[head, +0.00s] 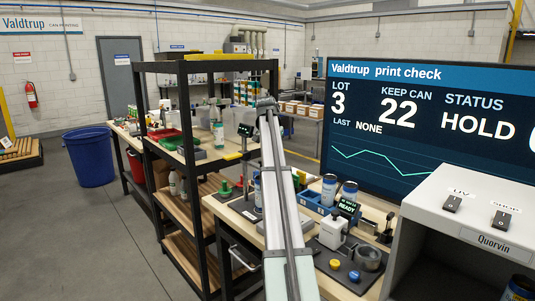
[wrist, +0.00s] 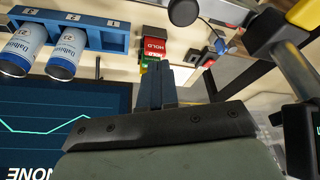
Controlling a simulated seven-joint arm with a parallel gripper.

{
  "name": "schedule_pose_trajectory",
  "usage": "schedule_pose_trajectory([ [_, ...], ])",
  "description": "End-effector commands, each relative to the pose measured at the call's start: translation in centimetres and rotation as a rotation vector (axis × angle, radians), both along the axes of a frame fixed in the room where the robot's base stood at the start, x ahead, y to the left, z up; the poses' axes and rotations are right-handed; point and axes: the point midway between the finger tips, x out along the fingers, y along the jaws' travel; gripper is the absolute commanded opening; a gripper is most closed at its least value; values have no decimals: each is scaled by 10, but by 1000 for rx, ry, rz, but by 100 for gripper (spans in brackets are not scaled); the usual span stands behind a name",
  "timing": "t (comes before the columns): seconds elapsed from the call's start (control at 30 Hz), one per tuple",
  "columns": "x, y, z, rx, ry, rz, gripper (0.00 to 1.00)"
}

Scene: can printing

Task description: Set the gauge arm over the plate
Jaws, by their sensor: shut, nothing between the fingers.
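My gripper (wrist: 157,70) is shut and empty in the wrist view, its dark fingers side by side. In the head view my arm crosses the middle of the bench, and I cannot make out the fingertips. At the right of the wrist view a grey post (wrist: 292,65) with a black knob (wrist: 263,48) and a yellow block (wrist: 305,14) stands apart from the fingers. I cannot tell whether this is the gauge arm. A small display reading READY (head: 348,206) stands on the bench in the head view. I cannot pick out the plate with certainty.
A blue numbered rack (wrist: 85,30) holds two printed cans (wrist: 68,52) in the wrist view. A red HOLD block (wrist: 154,45) lies beyond the fingers. In the head view a large screen (head: 430,130) backs the bench, and a white Quorvin cabinet (head: 470,215) stands at right.

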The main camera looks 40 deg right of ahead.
Motion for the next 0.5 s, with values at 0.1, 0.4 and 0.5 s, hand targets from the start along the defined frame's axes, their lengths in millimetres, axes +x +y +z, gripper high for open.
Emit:
schedule_pose_trajectory([
  [0.1, 1, -1, 18, -2, -1, 1, 0],
  [0.4, 4, 19, 73, 0, -2, 1, 0],
  [0.5, 5, 24, 85, 0, -1, 1, 0],
])
